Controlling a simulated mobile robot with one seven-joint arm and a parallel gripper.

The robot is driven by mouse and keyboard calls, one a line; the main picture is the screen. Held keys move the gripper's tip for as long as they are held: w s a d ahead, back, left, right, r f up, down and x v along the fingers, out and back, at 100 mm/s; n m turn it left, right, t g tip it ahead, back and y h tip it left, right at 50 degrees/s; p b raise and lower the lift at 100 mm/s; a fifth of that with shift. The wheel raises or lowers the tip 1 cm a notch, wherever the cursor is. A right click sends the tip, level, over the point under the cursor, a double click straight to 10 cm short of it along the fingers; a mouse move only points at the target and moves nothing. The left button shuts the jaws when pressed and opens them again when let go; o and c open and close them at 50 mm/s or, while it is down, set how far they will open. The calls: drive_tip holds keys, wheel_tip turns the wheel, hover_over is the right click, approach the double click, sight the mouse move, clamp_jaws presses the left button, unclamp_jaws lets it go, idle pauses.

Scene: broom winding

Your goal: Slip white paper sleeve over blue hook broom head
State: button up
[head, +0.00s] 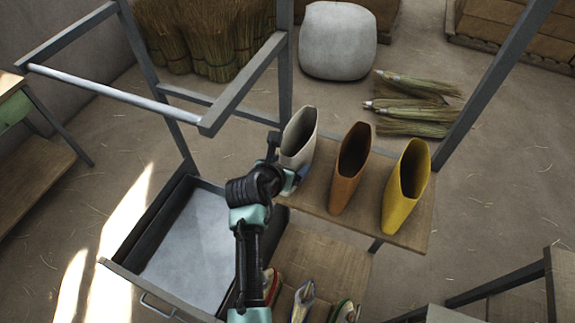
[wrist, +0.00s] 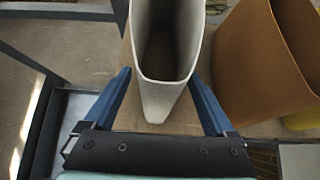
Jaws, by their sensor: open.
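The white paper sleeve (head: 300,135) stands upright on a wooden shelf, leftmost of three sleeves, its open mouth facing up. It also shows in the wrist view (wrist: 166,85), between the two blue fingers. My gripper (wrist: 163,95) is open, with one finger on each side of the sleeve's near end; a gap shows on the right side. In the head view my gripper (head: 290,180) is at the sleeve's lower left, partly hidden by my arm. Several broom heads lie on the lower board, one with blue trim (head: 304,297); I cannot tell which has the blue hook.
An orange sleeve (head: 350,170) and a yellow sleeve (head: 405,190) stand right of the white one on the shelf (head: 365,225). A metal drawer (head: 190,245) is open at left. Grey frame posts (head: 495,85) rise around the shelf. Straw bundles (head: 412,105) lie on the floor behind.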

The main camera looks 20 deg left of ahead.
sight(285, 160)
drive_tip(key=shift+c, duration=0.2)
drive_tip(key=c, duration=1)
wheel_tip(285, 160, up, 3)
drive_tip(key=p, duration=0.4)
drive_tip(key=shift+r, duration=0.1)
drive_tip(key=shift+c, duration=0.2)
